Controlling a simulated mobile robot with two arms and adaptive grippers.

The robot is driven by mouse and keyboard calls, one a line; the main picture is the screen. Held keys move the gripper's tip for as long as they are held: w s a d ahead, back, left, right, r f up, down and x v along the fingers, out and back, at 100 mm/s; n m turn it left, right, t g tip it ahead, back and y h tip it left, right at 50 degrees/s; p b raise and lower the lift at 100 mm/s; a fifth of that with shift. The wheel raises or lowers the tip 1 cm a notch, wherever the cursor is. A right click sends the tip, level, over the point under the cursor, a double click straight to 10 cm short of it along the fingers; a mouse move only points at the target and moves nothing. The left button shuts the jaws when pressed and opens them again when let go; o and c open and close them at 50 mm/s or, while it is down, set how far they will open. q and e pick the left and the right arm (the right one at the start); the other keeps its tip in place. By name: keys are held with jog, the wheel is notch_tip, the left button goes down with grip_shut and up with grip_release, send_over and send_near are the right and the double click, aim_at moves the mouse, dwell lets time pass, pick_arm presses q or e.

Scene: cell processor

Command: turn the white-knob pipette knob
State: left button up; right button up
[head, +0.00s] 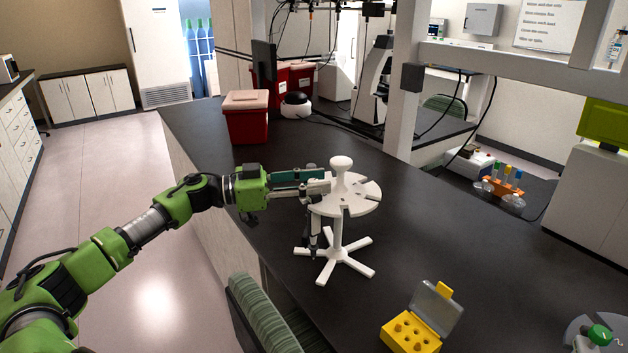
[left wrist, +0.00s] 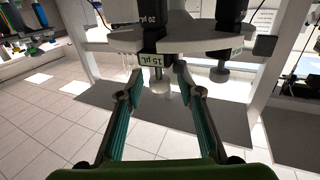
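The white pipette stand (head: 340,240) stands upright on the black bench, with a round slotted top. A dark pipette (head: 313,232) hangs at its left side, partly hidden by my left gripper (head: 318,182). In the left wrist view, my left gripper (left wrist: 156,88) is open. A dark pipette (left wrist: 153,45) with a "15 µL" label is in line with the gap between the fingers. Its whitish knob (left wrist: 157,88) shows between the fingertips, with space on both sides. A second dark pipette (left wrist: 224,40) with a greyer knob is to the right. My right gripper does not show.
A yellow tip box (head: 408,334) with an open lid stands at the bench's front. A red bin (head: 246,118) is at the back left. A green-striped chair (head: 265,318) stands by the near edge. The bench right of the stand is mostly clear.

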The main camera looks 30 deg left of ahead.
pick_arm(q)
grip_shut()
